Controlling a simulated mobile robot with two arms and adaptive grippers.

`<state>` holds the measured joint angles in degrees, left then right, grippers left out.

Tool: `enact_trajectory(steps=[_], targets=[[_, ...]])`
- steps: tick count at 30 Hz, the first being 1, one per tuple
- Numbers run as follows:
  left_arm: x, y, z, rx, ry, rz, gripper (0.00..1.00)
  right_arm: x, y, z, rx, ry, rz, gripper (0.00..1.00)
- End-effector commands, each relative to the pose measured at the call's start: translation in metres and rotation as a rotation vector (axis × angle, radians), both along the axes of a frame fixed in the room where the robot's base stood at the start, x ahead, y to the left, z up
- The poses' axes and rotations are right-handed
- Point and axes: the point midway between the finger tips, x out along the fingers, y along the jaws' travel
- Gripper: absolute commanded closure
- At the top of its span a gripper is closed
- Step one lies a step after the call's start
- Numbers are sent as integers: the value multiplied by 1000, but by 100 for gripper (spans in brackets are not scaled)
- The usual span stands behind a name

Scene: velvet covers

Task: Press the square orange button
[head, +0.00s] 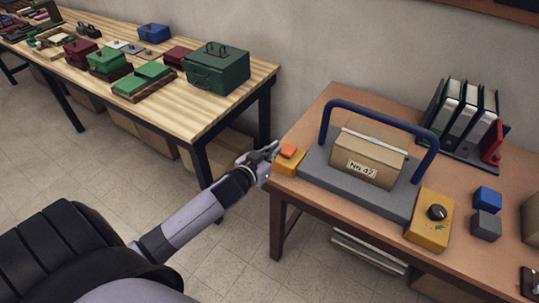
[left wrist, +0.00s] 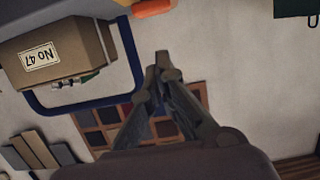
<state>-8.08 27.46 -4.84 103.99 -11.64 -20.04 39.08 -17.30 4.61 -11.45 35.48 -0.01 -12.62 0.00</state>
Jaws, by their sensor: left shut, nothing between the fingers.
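The square orange button (head: 288,150) sits on top of a small yellow box (head: 287,167) at the left end of the brown table (head: 325,100). In the left wrist view the orange button (left wrist: 153,9) shows at the top edge, partly cut off. My left gripper (head: 272,150) is shut and empty, close beside the button on its left. In the left wrist view the closed fingertips (left wrist: 162,58) point toward the button with a visible gap below it. Whether they touch it cannot be told from the head view. My right gripper is not in view.
A grey base with a blue arch (head: 381,115) stands right of the button, with a cardboard box (head: 365,158) labelled No 47 under it. A yellow box with a black knob (head: 437,212), blocks and binders stand farther right. A wooden table (head: 190,108) with green boxes is behind left.

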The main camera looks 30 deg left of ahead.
Motion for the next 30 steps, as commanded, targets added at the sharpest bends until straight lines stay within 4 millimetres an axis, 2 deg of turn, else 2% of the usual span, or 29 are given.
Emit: enact_trajectory(steps=[3,8,30], targets=[[-16,-1,3,-1,-1,-1,100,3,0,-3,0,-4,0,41],[-25,-1,7,0,-2,-1,100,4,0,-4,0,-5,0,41],[-25,-1,8,0,-4,-1,100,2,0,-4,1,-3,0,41]])
